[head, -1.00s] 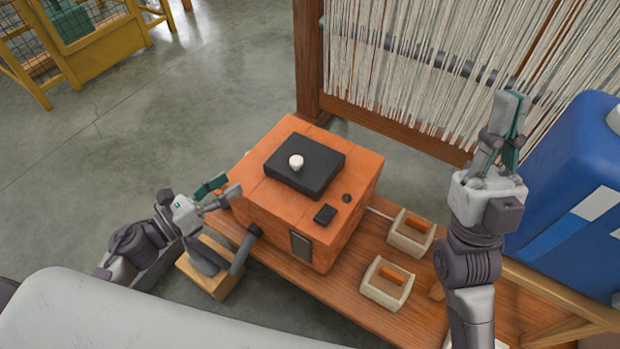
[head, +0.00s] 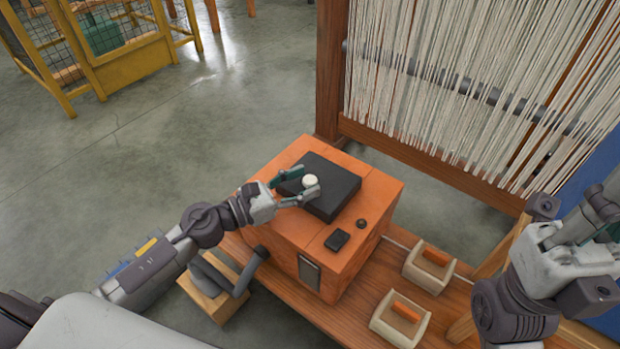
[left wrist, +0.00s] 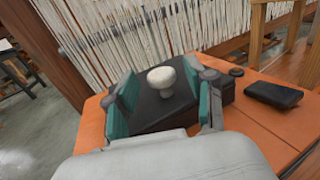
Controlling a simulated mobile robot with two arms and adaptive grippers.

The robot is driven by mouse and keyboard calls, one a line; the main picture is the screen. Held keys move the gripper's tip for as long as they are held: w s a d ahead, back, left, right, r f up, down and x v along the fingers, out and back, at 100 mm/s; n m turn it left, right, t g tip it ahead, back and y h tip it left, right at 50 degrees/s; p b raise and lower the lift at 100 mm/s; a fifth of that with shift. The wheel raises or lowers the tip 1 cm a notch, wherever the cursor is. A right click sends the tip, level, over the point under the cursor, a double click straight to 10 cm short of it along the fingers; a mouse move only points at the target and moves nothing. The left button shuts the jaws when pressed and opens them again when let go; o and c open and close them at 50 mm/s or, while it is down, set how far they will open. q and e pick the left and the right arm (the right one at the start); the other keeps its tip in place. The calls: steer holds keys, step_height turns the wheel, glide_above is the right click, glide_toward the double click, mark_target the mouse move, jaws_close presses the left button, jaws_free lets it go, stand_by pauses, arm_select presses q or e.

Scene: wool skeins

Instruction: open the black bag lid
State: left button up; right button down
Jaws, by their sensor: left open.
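The black lid (head: 334,194) is a dark square slab on top of an orange box (head: 285,232), with a round white knob (head: 310,181) on it. The lid lies flat on the box. My left gripper (head: 303,184) is open, with its fingers on either side of the knob. In the left wrist view the white knob (left wrist: 161,79) stands between the two teal-padded fingers, apart from both. The lid (left wrist: 165,108) shows below it. My right gripper (head: 562,226) is at the right edge, away from the box; its fingertips are not clear.
The orange box stands on a wooden bench (head: 335,308). Two cream trays with orange pieces, one a tray (head: 430,267), stand right of it. A loom with pale threads (head: 470,80) rises behind. A small black block (head: 337,240) lies on the box top.

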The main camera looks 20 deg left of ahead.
arm_select(q)
steer(key=shift+x, duration=1.05)
jaws_close()
